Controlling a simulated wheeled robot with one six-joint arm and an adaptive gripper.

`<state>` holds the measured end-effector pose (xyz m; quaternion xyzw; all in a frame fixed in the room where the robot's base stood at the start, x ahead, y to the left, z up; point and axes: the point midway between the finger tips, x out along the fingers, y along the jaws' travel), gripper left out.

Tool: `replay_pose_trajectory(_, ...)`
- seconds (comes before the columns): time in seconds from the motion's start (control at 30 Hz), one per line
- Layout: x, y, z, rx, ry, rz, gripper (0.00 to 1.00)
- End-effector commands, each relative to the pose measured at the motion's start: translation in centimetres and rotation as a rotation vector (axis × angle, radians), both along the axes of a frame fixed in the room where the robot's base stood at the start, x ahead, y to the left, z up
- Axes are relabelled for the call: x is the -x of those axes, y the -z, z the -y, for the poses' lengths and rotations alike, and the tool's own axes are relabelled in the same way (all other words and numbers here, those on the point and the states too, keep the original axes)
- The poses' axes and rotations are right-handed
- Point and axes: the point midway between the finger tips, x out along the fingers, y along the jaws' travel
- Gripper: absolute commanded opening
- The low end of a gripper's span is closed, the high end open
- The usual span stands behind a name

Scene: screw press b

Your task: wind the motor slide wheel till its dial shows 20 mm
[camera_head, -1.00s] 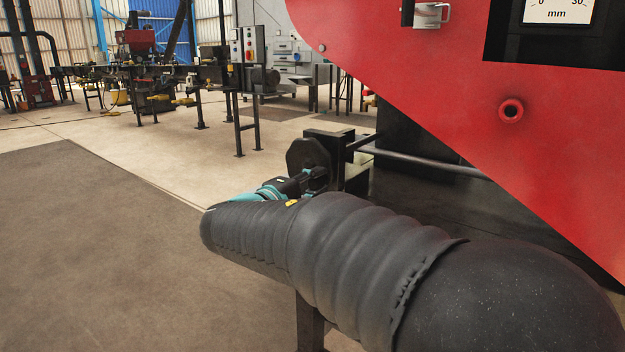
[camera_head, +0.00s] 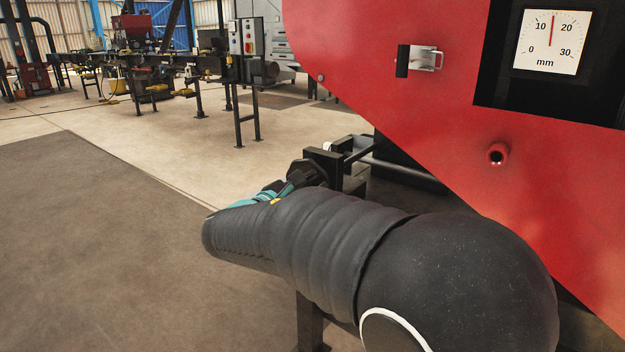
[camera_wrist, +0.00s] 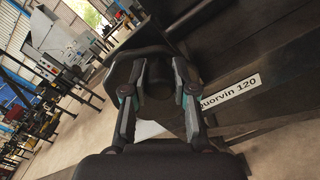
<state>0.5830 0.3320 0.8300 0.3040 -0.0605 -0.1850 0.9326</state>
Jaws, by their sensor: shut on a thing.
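The dial (camera_head: 551,42) is a white square gauge marked 0 to 30 mm, set in a black recess at the upper right of the head view. Its red needle stands nearly upright, about midway between 10 and 20, near 15 mm. The dark slide wheel (camera_head: 309,172) is at the end of a shaft low on the machine, partly hidden by my gripper and arm. My gripper (camera_wrist: 157,90) is shut on the wheel (camera_wrist: 152,66), with one finger on each side of its dark middle part. In the head view my gripper (camera_head: 288,188) shows mostly from behind.
A label reading "quorvin 120" (camera_wrist: 229,92) is beside the wheel. The floor (camera_head: 90,230) to the left is clear. A control box (camera_head: 246,37) stands behind.

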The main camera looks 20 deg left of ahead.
Motion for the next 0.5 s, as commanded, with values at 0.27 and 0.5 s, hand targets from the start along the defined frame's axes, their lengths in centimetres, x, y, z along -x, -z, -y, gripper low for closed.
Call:
replay_pose_trajectory(0.27, -0.14, -0.44, -0.45, 0.107, -0.002, -0.044, 0.00)
replay_pose_trajectory(0.5, -0.19, -0.43, -0.54, 0.139, -0.002, -0.057, 0.00)
